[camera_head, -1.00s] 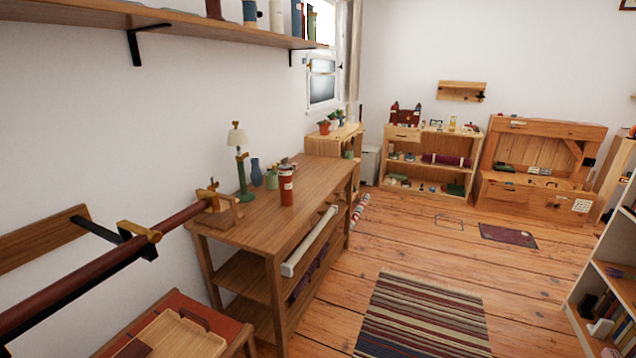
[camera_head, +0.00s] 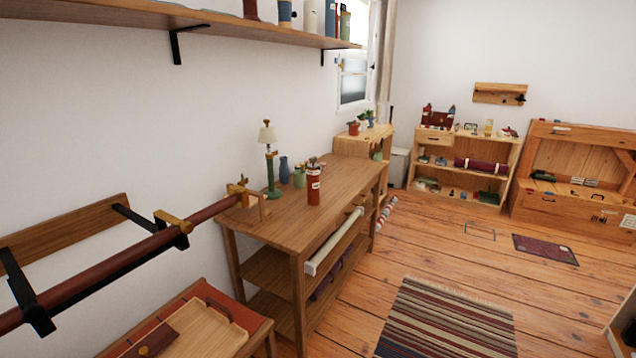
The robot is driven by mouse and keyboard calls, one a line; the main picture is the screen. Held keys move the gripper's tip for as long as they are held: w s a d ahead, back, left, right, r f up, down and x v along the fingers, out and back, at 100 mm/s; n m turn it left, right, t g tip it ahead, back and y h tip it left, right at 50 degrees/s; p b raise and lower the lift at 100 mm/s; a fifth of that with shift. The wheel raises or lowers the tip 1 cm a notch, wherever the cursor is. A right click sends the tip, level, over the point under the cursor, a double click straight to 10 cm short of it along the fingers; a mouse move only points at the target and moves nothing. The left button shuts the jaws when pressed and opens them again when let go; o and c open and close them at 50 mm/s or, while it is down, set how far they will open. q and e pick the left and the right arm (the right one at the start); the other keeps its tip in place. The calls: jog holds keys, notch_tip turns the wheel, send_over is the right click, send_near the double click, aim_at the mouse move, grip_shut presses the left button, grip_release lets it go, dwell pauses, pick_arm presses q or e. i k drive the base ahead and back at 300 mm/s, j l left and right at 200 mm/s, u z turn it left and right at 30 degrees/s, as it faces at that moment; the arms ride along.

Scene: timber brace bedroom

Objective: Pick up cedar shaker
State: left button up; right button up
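A red cylindrical container (camera_head: 314,184) with a pale label and a dark top stands upright on the wooden workbench (camera_head: 345,190). It may be the cedar shaker, but its label is too small to read. A green lamp (camera_head: 272,175) with a white shade, a blue vase (camera_head: 284,170) and a green vessel (camera_head: 299,177) stand behind it to the left. Neither of my grippers is in view.
A dark red pole (camera_head: 110,262) on wall brackets runs along the left. A low red-topped table with a wooden tray (camera_head: 215,335) is at bottom left. A striped rug (camera_head: 450,320) lies on open floor to the right. Shelves (camera_head: 465,165) stand at the back.

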aim_at(313, 175)
jog(key=i+l+u, duration=0.1)
jog(key=l, duration=0.25)
jog(key=i+l+u, duration=0.15)
jog(key=i+l, duration=0.15)
jog(key=i+l+u, duration=0.1)
jog(key=l, duration=0.35)
jog(key=i+l+u, duration=0.1)
jog(key=l, duration=0.3)
jog(key=i+l+u, duration=0.15)
jog(key=l, duration=0.3)
jog(key=i+l+u, duration=0.1)
jog(key=i+l, duration=0.15)
jog(key=l, duration=0.2)
jog(key=i+l+u, duration=0.1)
jog(key=l, duration=0.3)
